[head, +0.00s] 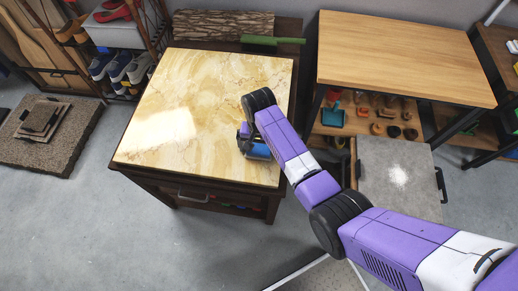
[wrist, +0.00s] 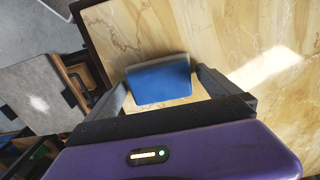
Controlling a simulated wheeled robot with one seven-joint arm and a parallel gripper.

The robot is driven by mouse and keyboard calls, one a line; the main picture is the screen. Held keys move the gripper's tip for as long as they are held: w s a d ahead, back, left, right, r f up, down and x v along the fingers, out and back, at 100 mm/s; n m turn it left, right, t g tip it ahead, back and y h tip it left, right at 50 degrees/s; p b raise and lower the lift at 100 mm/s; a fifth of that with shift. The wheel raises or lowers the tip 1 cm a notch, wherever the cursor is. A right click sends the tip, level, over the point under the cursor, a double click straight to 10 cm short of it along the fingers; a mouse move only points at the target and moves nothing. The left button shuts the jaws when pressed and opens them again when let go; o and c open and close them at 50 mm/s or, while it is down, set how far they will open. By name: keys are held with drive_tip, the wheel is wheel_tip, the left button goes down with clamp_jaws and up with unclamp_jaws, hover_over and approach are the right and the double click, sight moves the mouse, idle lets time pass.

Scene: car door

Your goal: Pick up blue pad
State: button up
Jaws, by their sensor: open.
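The blue pad (wrist: 160,82) lies on the yellow marble-look tabletop (head: 190,75), near its right front side. In the wrist view it has a blue face and a grey strip along its far edge. In the head view only part of the blue pad (head: 258,151) shows below my wrist; the rest is hidden by my arm. My gripper (wrist: 160,84) is open, with one finger on each side of the pad. Small gaps show between the fingers and the pad in the wrist view. I cannot tell how high the fingertips are above the tabletop.
A green brush-like object (head: 262,41) and a bark-textured block (head: 222,24) lie behind the marble table. A wooden table (head: 405,58) stands to the right, with small items on its lower shelf. A grey panel with white powder (head: 398,177) is in front of it.

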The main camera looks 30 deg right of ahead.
sight(259, 148)
drive_tip(key=c, duration=1.3)
drive_tip(key=shift+o, duration=0.2)
drive_tip(key=shift+r, duration=0.15)
wheel_tip(259, 148, up, 20)
drive_tip(key=p, duration=0.4)
drive_tip(key=shift+p, duration=0.3)
